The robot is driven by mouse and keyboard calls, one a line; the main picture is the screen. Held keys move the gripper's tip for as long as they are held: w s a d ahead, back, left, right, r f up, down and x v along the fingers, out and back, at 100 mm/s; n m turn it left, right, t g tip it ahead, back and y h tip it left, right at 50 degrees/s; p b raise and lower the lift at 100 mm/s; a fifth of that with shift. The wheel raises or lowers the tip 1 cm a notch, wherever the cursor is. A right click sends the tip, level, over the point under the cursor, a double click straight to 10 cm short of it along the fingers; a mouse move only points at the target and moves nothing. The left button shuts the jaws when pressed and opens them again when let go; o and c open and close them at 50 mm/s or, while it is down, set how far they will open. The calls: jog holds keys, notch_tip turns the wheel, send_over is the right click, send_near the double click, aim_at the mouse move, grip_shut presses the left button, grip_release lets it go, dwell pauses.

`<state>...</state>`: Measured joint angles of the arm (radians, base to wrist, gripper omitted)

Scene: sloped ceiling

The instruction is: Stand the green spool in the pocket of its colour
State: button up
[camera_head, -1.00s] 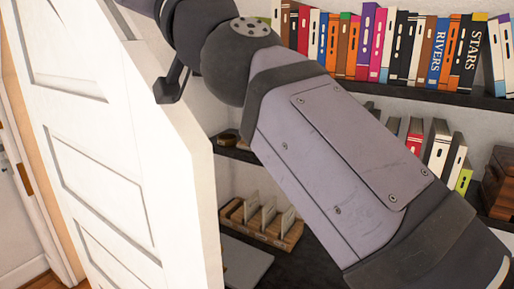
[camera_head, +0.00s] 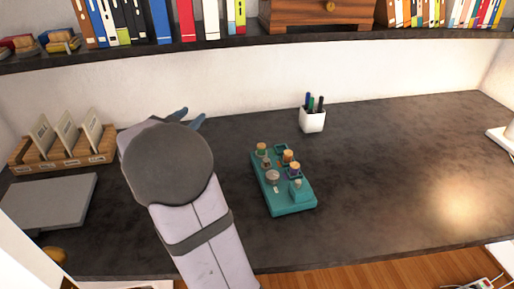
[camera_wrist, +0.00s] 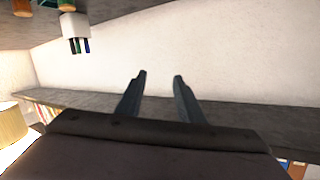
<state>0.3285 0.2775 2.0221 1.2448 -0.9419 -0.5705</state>
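A teal tray (camera_head: 291,208) with pockets lies on the dark desk, right of my arm in the head view. Several small spools stand on it. A spool with a tan top and what looks like a green body (camera_head: 262,149) is at its far left corner; it is too small to be sure of its colour. A dark green square pocket (camera_head: 281,149) at the far right corner looks empty. My gripper (camera_wrist: 159,76) is open and empty in the wrist view. In the head view its blue-grey fingertips (camera_head: 191,118) show behind my wrist, above the desk and left of the tray.
A white pen cup (camera_head: 312,120) stands behind the tray. A wooden card rack (camera_head: 65,152) and a grey slab (camera_head: 50,203) lie at left. A shelf (camera_head: 240,45) with books overhangs the back. The desk right of the tray is clear.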

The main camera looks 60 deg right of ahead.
aim_at(259, 148)
jog(key=s+d+f+g+b, duration=0.1)
jog(key=s+f, duration=0.3)
jog(key=s+d+f+g+b, duration=0.1)
jog(key=s+d+f+g, duration=0.1)
jog(key=s+f, duration=0.3)
jog(key=s+d+f+m+g+h+b, duration=0.1)
jog(key=s+d+f+g, duration=0.1)
jog(key=s+f, duration=0.3)
jog(key=shift+f, duration=0.1)
jog(key=shift+w+d+f, duration=0.1)
jog(key=shift+d+f, duration=0.3)
jog(key=shift+d, duration=1.55)
jog(key=shift+s+d+f, duration=0.1)
jog(key=shift+d+f, duration=0.25)
jog(key=shift+d, duration=1.6)
jog(key=shift+w+d+f, duration=0.1)
jog(key=shift+d+f, duration=0.3)
jog(key=shift+d, duration=1.55)
jog(key=shift+c, duration=0.3)
jog(key=c, duration=0.7)
